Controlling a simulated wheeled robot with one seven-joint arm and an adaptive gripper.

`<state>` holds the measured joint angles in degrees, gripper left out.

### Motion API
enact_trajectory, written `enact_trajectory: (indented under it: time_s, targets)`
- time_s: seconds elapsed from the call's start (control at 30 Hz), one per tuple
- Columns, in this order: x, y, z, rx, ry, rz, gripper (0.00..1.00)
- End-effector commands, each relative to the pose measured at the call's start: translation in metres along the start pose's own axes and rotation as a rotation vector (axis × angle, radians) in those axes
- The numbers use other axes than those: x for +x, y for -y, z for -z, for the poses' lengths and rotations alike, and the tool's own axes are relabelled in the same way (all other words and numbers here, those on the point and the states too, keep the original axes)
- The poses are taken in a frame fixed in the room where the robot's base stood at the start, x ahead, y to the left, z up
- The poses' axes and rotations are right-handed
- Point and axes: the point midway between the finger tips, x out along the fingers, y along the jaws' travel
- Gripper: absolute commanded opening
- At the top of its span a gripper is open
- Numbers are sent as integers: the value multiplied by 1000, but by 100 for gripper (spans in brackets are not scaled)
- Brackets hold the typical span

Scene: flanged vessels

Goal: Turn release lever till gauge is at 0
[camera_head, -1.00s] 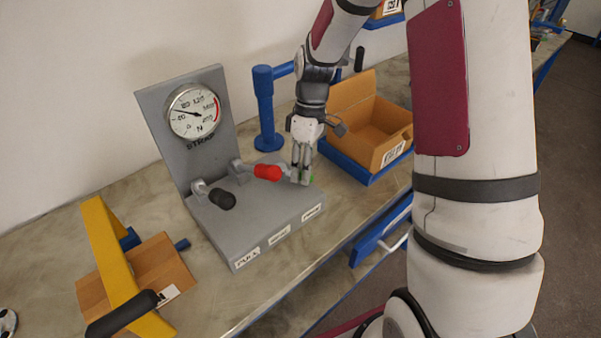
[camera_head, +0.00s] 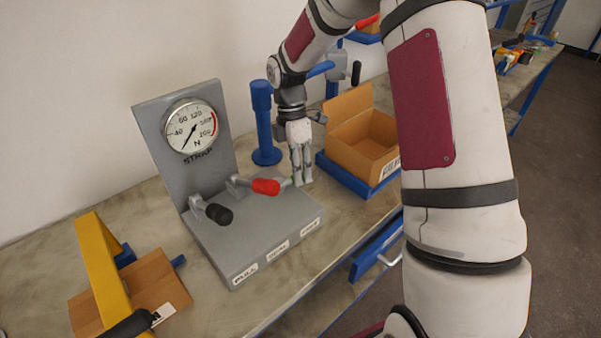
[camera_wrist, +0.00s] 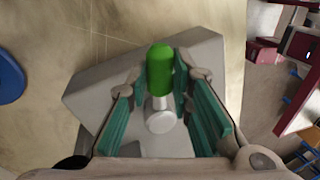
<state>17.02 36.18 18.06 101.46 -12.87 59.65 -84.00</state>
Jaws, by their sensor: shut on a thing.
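The gauge (camera_head: 191,127) is a round white dial on the grey upright panel, marked STRAP and N. Its dark needle points to the lower left, below the 40 mark, near the low end. A black-handled lever (camera_head: 217,213) and a red-handled lever (camera_head: 265,187) stand on the grey base, both apart from my gripper. My gripper (camera_head: 300,182) is at the base's right end, shut on a green-handled lever (camera_wrist: 160,72). The green handle sits between the fingers in the wrist view and is mostly hidden by them in the head view.
An open cardboard box (camera_head: 372,150) in a blue tray stands right of my gripper. A blue post (camera_head: 263,120) stands behind.

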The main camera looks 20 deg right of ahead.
Motion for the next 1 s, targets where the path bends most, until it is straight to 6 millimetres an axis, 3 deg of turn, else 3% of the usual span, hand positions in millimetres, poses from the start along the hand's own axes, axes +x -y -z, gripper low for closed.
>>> enact_trajectory:
  time_s: [0.63,0.67,0.73,1.0]
  targets:
    - [-2,-4,0,-51,14,-6,0]
    - [-2,-4,0,-50,14,-6,27]
    - [-2,-4,0,-50,14,-5,41]
    - [-1,-3,0,-46,13,-2,41]
